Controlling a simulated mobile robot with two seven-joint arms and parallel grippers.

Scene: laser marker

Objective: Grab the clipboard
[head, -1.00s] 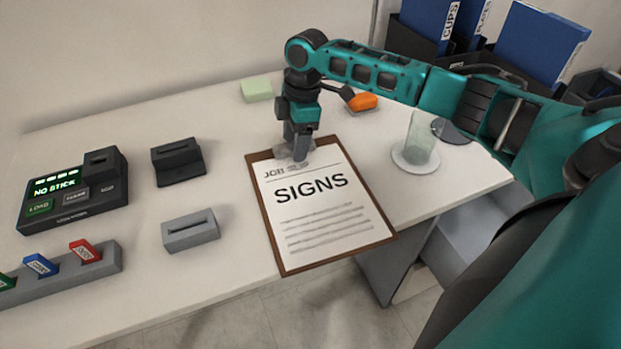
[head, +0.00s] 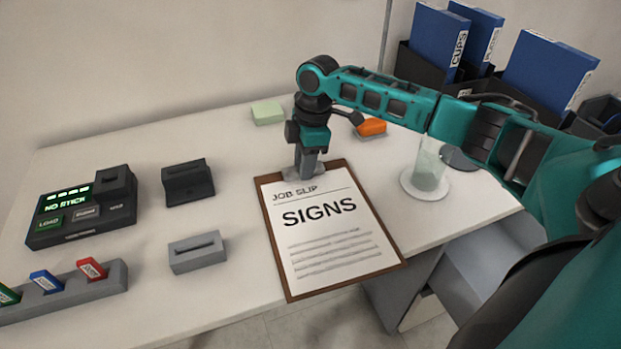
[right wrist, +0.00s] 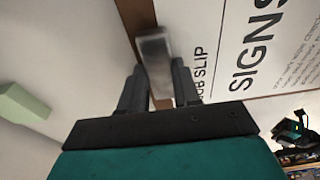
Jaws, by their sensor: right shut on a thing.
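The clipboard (head: 331,229) is a brown board with a white sheet reading "JOB SLIP" and "SIGNS". In the head view it lies at the front right part of the table, its lower end at the table's front edge. My right gripper (head: 305,172) points down at its top end and is shut on the metal clip there. In the right wrist view the fingers (right wrist: 160,88) stand on both sides of the grey clip (right wrist: 155,55), with the brown board edge and printed sheet beyond. I cannot tell whether the board is clear of the table. My left gripper is not in view.
Left are a console (head: 82,207) reading "NO STICK", a black slotted block (head: 188,182), a grey slotted block (head: 197,252) and a rack (head: 70,292) of coloured sticks. A glass (head: 430,165) on a white coaster stands right. An orange item (head: 372,127) and green block (head: 267,113) lie behind.

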